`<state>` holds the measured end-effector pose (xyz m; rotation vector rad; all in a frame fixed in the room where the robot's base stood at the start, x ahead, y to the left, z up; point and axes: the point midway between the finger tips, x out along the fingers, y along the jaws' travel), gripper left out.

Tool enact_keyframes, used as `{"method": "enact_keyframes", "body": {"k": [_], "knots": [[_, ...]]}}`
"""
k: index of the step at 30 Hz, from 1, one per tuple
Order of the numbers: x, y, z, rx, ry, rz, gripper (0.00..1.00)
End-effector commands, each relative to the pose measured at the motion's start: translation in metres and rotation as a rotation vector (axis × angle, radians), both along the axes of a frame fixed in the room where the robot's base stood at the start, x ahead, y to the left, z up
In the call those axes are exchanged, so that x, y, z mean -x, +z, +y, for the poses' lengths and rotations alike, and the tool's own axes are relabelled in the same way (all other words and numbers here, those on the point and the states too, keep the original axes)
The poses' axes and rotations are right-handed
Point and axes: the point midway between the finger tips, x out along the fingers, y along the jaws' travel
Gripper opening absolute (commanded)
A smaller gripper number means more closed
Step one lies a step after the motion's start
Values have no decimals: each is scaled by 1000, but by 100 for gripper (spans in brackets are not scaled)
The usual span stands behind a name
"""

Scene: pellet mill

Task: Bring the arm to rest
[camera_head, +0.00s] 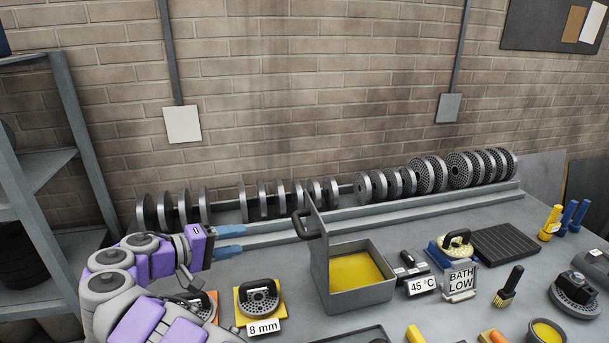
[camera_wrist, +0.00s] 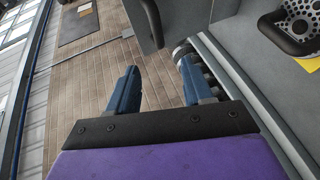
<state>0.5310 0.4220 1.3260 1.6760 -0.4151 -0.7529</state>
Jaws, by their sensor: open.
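My arm, in grey and purple, reaches up from the lower left in the head view. My gripper (camera_head: 229,240) has two blue fingers pointing right, above the back-left part of the grey bench (camera_head: 290,318). In the wrist view, the fingers of my gripper (camera_wrist: 158,88) stand apart with nothing between them. Beyond them show the brick wall (camera_wrist: 90,90) and part of the rack of dies (camera_wrist: 205,75).
Right of my gripper stands a grey box (camera_head: 345,302) with yellow contents and a raised lid (camera_head: 318,250). A die on a yellow plate (camera_head: 259,300) lies in front, by the "8 mm" label (camera_head: 263,327). A shelf (camera_head: 45,175) stands at left. Several tools crowd the right.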

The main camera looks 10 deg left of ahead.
Motion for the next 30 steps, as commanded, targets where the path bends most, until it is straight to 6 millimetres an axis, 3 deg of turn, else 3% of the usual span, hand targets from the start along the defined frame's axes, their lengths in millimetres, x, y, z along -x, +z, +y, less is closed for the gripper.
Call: {"method": "enact_keyframes", "body": {"k": [5, 10, 16, 23, 30], "knots": [[-16, 16, -34, 25, -56, 6, 51], [-39, 40, -109, 54, -169, 49, 51], [-44, 63, -209, 44, -313, 129, 51], [-18, 74, -316, -38, -474, 242, 51], [41, 66, -408, -196, -613, 366, 51]]}}
